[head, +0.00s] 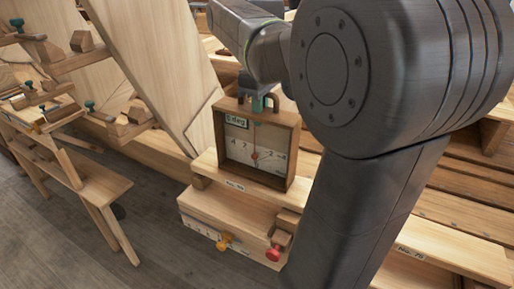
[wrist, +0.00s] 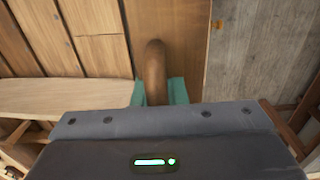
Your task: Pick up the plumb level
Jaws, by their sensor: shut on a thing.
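The plumb level (head: 238,152) is a square wooden frame with a pale dial, a red needle and a "5 deg" label. It is upright in the head view, at or just above a small wooden ledge (head: 235,186); I cannot tell if they touch. My gripper (head: 259,103) is at its top, with teal fingertips shut on its handle. In the wrist view the brown rounded handle (wrist: 155,68) stands between the teal fingertips (wrist: 157,96). The lower part of the level is hidden from the wrist view.
Below the ledge, a wooden block carries a yellow knob (head: 225,242) and a red knob (head: 274,254). Planks of the hull (head: 150,65) rise behind. A wooden trestle (head: 85,185) stands at left. Grey floor (head: 140,225) is open between. My arm hides much of the right.

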